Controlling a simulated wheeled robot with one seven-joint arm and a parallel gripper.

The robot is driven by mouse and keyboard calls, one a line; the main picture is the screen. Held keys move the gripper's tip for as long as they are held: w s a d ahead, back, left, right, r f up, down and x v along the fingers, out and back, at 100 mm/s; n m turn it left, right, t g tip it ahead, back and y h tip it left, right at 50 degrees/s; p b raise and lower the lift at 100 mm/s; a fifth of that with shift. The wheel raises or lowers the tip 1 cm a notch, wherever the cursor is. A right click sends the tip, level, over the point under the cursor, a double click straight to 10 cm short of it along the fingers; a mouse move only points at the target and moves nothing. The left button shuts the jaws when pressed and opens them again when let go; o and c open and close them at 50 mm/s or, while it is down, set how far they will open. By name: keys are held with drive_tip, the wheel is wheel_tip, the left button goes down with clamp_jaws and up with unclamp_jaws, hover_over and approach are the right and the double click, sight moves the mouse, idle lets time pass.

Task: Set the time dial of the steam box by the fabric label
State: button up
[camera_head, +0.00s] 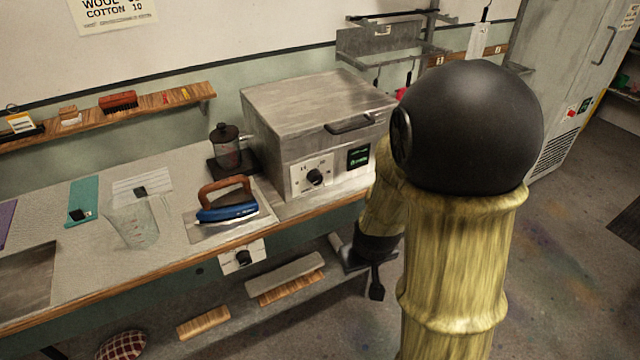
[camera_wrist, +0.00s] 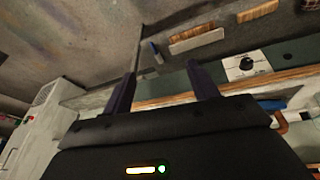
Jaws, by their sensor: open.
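The steam box (camera_head: 310,112) is a grey metal box with a lidded top and handle, on the counter. Its front carries a black time dial (camera_head: 315,177) on a white plate, with a small green-lit display (camera_head: 358,157) to the right. The dial's marks are too small to read. A wall sign (camera_head: 115,12) reads "WOOL" and "COTTON 10", with its top cut off. My gripper (camera_head: 374,287) hangs below the counter's front edge, right of and lower than the dial, partly behind my arm. In the wrist view my gripper (camera_wrist: 162,82) is open and empty, its two dark fingers apart.
A blue iron (camera_head: 228,212) rests on a plate left of the box. A second dial (camera_head: 243,258) is on the counter's front and also shows in the wrist view (camera_wrist: 245,64). A glass press (camera_head: 228,150) and clear beaker (camera_head: 133,222) stand on the counter. A low shelf holds wooden blocks.

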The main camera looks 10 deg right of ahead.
drive_tip(key=w+d+f+n+t+h, duration=0.4)
drive_tip(key=w+d+n, duration=0.2)
drive_tip(key=d, duration=0.3)
drive_tip(key=w+d+f+n+t+h, duration=0.3)
drive_tip(key=w+d+f+n, duration=0.1)
drive_tip(key=w+d+n, duration=0.3)
drive_tip(key=w+a+r+n+t+y, duration=0.1)
drive_tip(key=a+n+y, duration=0.5)
drive_tip(key=n, duration=0.6)
drive_tip(key=w+a+r+n+t+y+b, duration=0.1)
drive_tip(key=a+n+t+y, duration=0.4)
drive_tip(key=n, duration=0.8)
drive_tip(key=w+a+r+y, duration=0.1)
drive_tip(key=w+a+y, duration=0.1)
drive_tip(key=shift+a+r+n, duration=0.2)
drive_tip(key=shift+a+n, duration=0.1)
drive_tip(key=shift+a, duration=0.05)
drive_tip(key=shift+w, duration=0.2)
